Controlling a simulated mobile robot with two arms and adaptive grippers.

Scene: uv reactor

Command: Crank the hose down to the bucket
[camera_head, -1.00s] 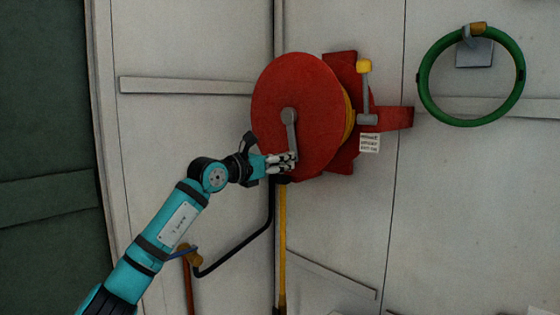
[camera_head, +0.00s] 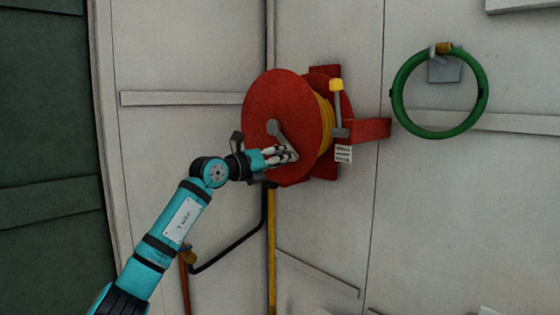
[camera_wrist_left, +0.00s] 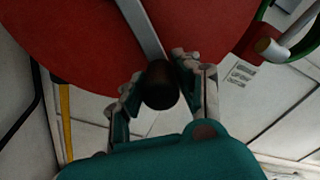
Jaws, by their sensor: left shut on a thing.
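The red hose reel (camera_head: 262,104) is mounted on the wall, with yellow hose (camera_head: 324,122) wound on it. Its grey crank arm (camera_head: 279,134) runs from the hub down and to the right. My left gripper (camera_head: 284,155) is at the crank's outer end, in front of the reel's disc. In the left wrist view my left gripper (camera_wrist_left: 160,92) has its fingers on both sides of the dark crank handle (camera_wrist_left: 160,85), shut on it. The red disc (camera_wrist_left: 80,40) fills the top of that view. The bucket does not show, and my right gripper is not in view.
A lever with a yellow knob (camera_head: 336,85) stands at the reel's right side, above a small white label (camera_head: 343,153). A green hose ring (camera_head: 398,110) hangs on the wall further right. A black bent pipe (camera_head: 232,247) and a yellow pole (camera_head: 271,230) are below the reel.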

